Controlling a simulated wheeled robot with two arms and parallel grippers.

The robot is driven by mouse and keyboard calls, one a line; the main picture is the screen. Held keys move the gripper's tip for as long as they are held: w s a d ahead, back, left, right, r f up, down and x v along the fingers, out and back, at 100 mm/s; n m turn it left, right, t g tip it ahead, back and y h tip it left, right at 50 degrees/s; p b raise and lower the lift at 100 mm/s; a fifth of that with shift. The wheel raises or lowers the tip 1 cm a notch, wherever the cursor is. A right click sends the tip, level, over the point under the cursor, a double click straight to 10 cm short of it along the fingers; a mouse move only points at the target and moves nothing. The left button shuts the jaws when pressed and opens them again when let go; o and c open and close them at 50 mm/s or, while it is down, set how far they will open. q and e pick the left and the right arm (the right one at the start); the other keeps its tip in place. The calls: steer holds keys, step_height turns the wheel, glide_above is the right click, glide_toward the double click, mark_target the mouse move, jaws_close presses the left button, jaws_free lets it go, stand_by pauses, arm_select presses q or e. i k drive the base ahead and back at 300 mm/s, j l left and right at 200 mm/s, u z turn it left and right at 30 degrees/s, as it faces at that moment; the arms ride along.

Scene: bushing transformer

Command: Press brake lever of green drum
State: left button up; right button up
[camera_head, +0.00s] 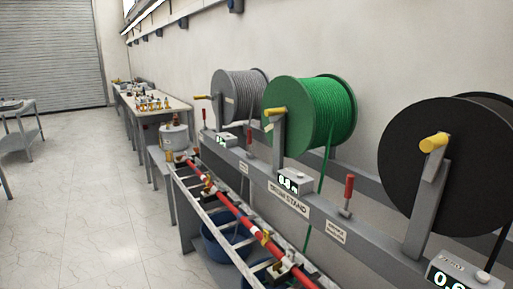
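The green drum (290,118), wound with green cable, hangs on the drum stand (287,199) in the middle of the view. Its yellow crank handle (276,112) points left. A lever with a red grip (348,187) stands upright on the stand rail, to the right of the green drum. Another red-gripped lever (249,137) stands left of the drum. The frame does not make clear which lever belongs to the green drum. Neither of my grippers is in view.
A black drum (410,165) is at the right and a grey drum (240,98) farther back. A rack (228,222) with a red cable runs along the stand's front, with blue buckets (225,240) below. The floor (95,225) on the left is clear.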

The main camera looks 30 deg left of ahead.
mark_target(249, 130)
steer(key=i+j+z, duration=0.25)
steer(key=j, duration=0.65)
steer(key=i+j+z, duration=0.1)
steer(key=j+z, duration=0.15)
steer(key=j, duration=0.65)
steer(key=j+z, duration=0.25)
steer(key=j, duration=0.65)
